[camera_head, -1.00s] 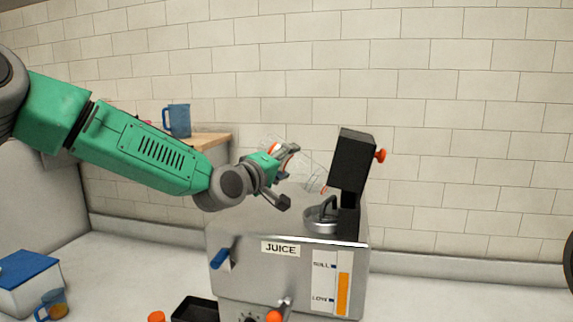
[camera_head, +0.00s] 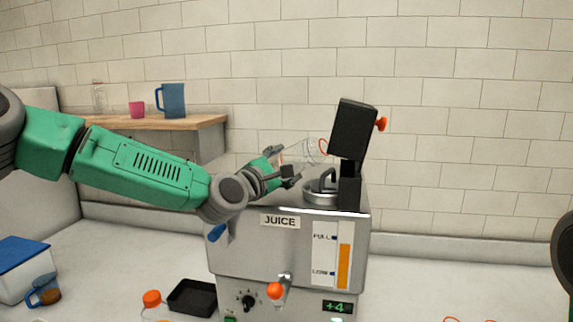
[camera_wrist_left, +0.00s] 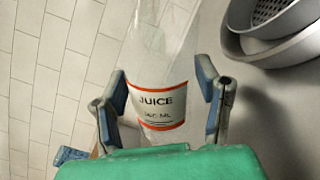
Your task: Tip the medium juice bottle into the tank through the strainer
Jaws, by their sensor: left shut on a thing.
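My left gripper (camera_head: 280,165) is shut on a clear juice bottle (camera_head: 303,152), beside and above the top of the juice machine (camera_head: 235,254). The bottle lies tilted, its right end higher and close to the black lever block. It looks empty. In the left wrist view the bottle's JUICE label (camera_wrist_left: 160,103) shows between the two fingers (camera_wrist_left: 162,100). The round metal strainer (camera_head: 320,198) sits on the machine below and right of the bottle; it also shows in the left wrist view (camera_wrist_left: 268,12). My right gripper is not in view.
A black block (camera_head: 352,130) with an orange knob stands beside the strainer. A blue jug (camera_head: 173,101) and a pink cup (camera_head: 137,110) stand on a wooden shelf (camera_head: 190,124). A black tray (camera_head: 193,298) and an orange-capped bottle (camera_head: 152,306) are at the front left.

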